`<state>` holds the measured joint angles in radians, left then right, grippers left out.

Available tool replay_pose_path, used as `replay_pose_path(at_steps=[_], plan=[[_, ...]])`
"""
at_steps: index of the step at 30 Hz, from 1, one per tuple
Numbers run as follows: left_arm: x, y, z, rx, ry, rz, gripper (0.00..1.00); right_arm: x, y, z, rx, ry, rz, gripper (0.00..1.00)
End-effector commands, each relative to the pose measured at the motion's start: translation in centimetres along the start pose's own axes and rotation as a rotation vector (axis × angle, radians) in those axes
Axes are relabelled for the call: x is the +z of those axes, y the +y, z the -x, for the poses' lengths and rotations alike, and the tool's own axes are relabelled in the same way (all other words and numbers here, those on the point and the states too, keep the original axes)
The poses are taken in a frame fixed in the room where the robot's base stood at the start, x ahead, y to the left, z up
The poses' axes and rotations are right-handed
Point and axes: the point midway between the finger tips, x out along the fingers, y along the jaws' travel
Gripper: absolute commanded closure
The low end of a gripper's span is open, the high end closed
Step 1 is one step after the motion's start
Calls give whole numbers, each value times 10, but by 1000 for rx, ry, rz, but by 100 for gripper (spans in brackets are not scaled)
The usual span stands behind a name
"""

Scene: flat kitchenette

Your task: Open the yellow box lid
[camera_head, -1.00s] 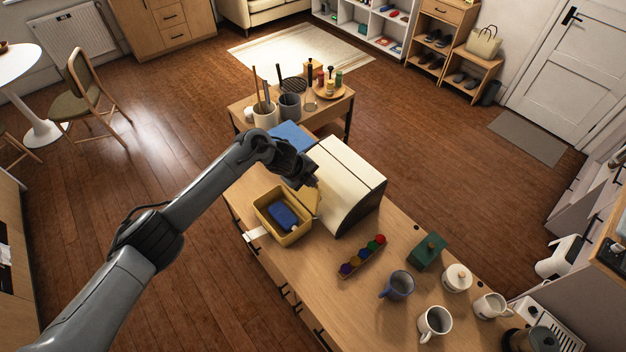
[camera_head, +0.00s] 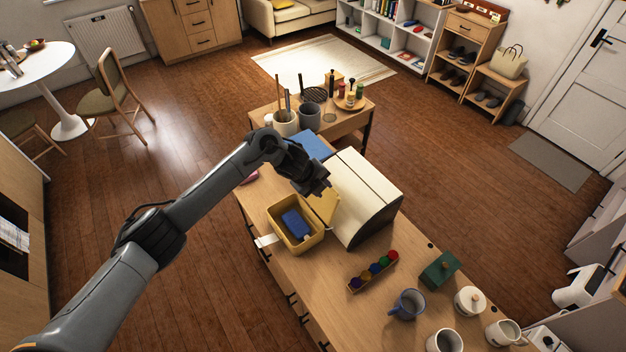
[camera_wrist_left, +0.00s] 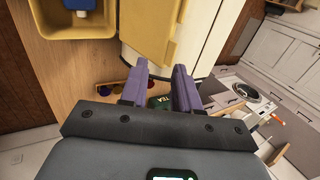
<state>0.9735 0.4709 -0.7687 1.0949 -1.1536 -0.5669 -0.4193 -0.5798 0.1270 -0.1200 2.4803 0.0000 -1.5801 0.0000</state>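The yellow box (camera_head: 316,241) stands on the wooden counter with its top open and a blue item (camera_head: 296,224) inside. Its yellow lid (camera_head: 326,206) is swung up and back on the side toward the cream bread box. In the left wrist view, the box (camera_wrist_left: 78,28) is at the top left and the lid (camera_wrist_left: 150,27) at the top centre. My left gripper (camera_head: 325,187) is above the lid's far edge. In the wrist view its two fingers (camera_wrist_left: 161,72) are apart with nothing between them, just short of the lid. My right gripper is not in view.
The cream bread box (camera_head: 362,190) stands close to the lid on the right. A rack of coloured balls (camera_head: 373,270), a green box (camera_head: 440,269) and several mugs occupy the counter's near right. A blue flat item (camera_head: 313,146) lies behind my gripper. Bare counter lies around the yellow box's near side.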

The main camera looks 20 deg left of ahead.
Motion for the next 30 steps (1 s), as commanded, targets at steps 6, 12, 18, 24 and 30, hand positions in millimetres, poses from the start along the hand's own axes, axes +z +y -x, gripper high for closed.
replay_pose_path(at_steps=[6,12,18,24,30], plan=[[1,-1,39,-4,-2,-2,69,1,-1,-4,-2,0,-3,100],[1,0,62,-1,-2,-1,69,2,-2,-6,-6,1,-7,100],[1,0,71,0,-2,0,69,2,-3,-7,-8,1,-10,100],[1,0,72,0,-2,0,69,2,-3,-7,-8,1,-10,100],[1,1,71,1,-1,1,69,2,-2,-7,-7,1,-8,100]])
